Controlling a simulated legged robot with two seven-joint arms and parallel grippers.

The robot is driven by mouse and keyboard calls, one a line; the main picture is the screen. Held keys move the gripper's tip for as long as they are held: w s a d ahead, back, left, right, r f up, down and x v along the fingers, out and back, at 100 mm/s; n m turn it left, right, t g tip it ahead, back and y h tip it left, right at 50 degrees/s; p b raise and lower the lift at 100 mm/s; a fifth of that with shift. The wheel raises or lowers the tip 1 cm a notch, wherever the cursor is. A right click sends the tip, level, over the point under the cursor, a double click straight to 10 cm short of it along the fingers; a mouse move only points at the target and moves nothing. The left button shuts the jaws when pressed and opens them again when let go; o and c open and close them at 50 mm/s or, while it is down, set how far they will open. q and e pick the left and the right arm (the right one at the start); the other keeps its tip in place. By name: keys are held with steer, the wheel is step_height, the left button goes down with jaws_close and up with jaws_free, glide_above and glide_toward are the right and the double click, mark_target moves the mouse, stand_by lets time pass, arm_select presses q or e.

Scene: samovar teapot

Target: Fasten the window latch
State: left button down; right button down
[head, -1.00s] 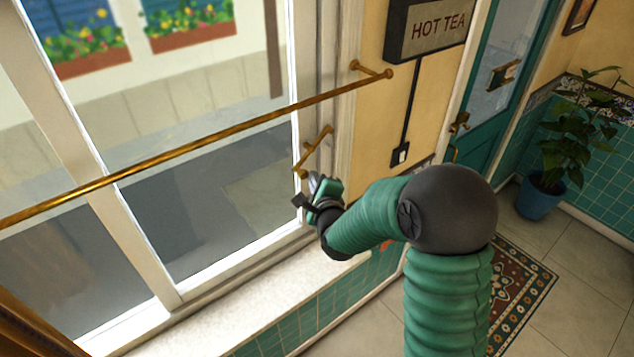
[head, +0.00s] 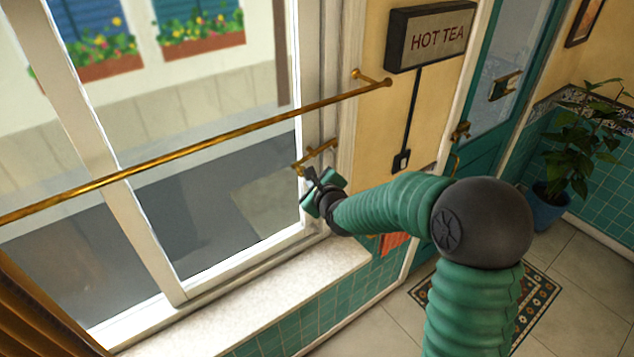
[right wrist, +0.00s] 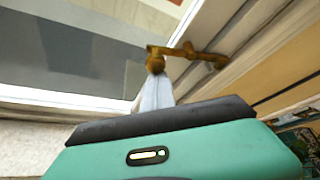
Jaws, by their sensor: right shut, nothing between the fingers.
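The brass window latch (head: 318,155) is on the right side of the window frame, below the long brass rail. In the right wrist view the latch (right wrist: 185,52) runs from a mount on the frame at right to a rounded knob at left, over the pane's edge. My right gripper (head: 310,176) is shut and empty, close under the latch's lower left end. I cannot tell whether they touch. In the right wrist view, my teal gripper body fills the bottom and a pale piece stands below the knob. My left gripper is not in view.
The brass rail (head: 220,140) crosses in front of the window above my gripper. The pale sill (head: 270,300) below is clear. A HOT TEA sign (head: 432,36), a teal door (head: 490,110) and a potted plant (head: 572,150) are to the right.

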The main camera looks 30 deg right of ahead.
steer(key=shift+w+a+r+m+p, duration=0.1)
steer(key=shift+r+m+p, duration=0.3)
steer(key=shift+r+m, duration=0.1)
steer(key=shift+r, duration=0.1)
steer(key=shift+a, duration=0.1)
stand_by(0.3)
